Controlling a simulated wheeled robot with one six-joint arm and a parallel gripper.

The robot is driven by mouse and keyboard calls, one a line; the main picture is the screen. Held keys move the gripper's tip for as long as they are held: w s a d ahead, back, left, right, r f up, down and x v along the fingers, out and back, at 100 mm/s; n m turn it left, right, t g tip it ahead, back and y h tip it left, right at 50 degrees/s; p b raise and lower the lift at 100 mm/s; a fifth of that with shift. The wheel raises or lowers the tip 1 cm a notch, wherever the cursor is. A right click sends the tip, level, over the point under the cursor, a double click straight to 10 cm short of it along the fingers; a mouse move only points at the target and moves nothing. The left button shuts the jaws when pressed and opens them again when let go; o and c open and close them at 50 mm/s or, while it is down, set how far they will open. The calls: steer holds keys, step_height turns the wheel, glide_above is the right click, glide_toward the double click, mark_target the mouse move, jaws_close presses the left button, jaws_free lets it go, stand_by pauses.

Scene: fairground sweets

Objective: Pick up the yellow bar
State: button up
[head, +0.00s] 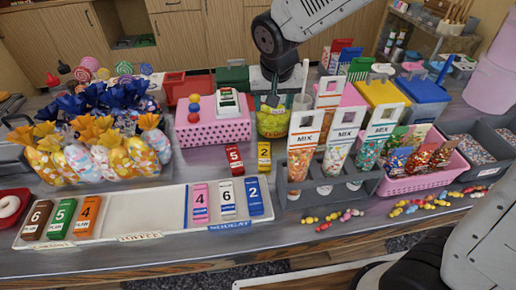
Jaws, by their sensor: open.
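The yellow bar (264,157), marked 2, stands on the grey counter just behind the white tray (165,226), to the right of a red bar (235,161) marked 5. My gripper (271,100) is open, pointing down above and behind the yellow bar, over a yellow-green tub (272,123). It is apart from the bar. The fingertips are small and partly lost against the tub, and I see nothing held between them.
The tray holds brown, green and orange bars at left and pink, white and blue bars (254,196) at right. A grey rack (326,183) of MIX cups stands close right of the yellow bar. A pink dotted box (213,122) stands behind the red bar. Loose sweets lie at right.

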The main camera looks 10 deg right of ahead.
steer(key=m+g, duration=0.1)
steer(key=g, duration=0.1)
glide_above(264, 153)
steer(key=s, duration=0.1)
step_height(264, 153, down, 7)
steer(key=shift+s+a, duration=0.1)
steer(key=shift+s, duration=0.05)
steer(key=f, duration=0.5)
steer(key=w+f, duration=0.1)
steer(key=f, duration=0.1)
steer(key=shift+f, duration=0.15)
steer(key=c, duration=1.1)
